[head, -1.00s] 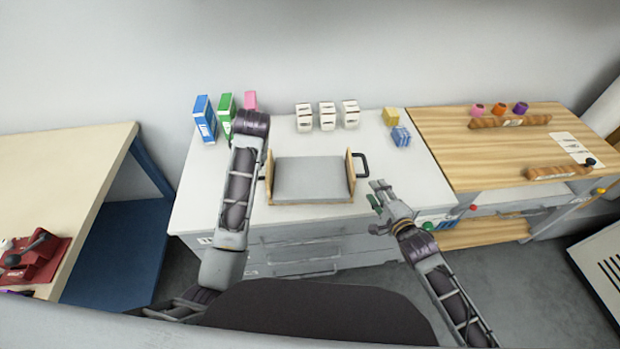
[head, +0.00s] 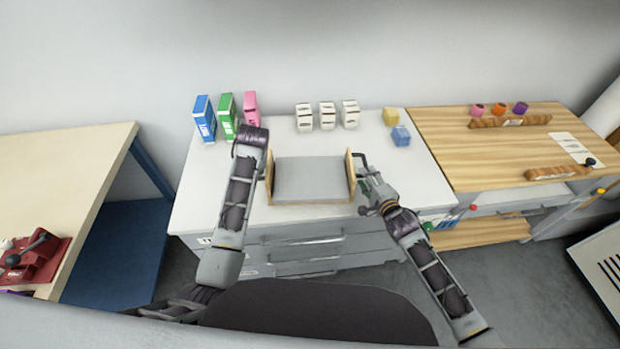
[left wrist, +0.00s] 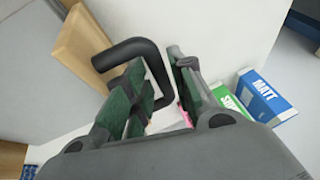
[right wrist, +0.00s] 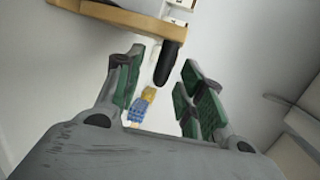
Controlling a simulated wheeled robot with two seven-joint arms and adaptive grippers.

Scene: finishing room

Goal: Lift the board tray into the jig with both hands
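The board tray (head: 310,180) is a grey slab with wooden end walls and a black handle at each end. It rests on the white worktop. My left gripper (left wrist: 157,75) is open, with the tray's left handle (left wrist: 128,52) between its fingers; in the head view my arm hides it. My right gripper (head: 367,190) is at the tray's right end. The right wrist view shows its fingers open, with the right handle (right wrist: 167,64) between or just beyond the tips. I cannot pick out the jig with certainty.
Blue (head: 204,119), green (head: 227,116) and pink (head: 251,108) boxes stand behind my left arm. White boxes (head: 327,116) stand behind the tray. A yellow block (head: 391,116) and a blue block (head: 401,136) lie right. A wooden-topped bench (head: 450,150) adjoins on the right.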

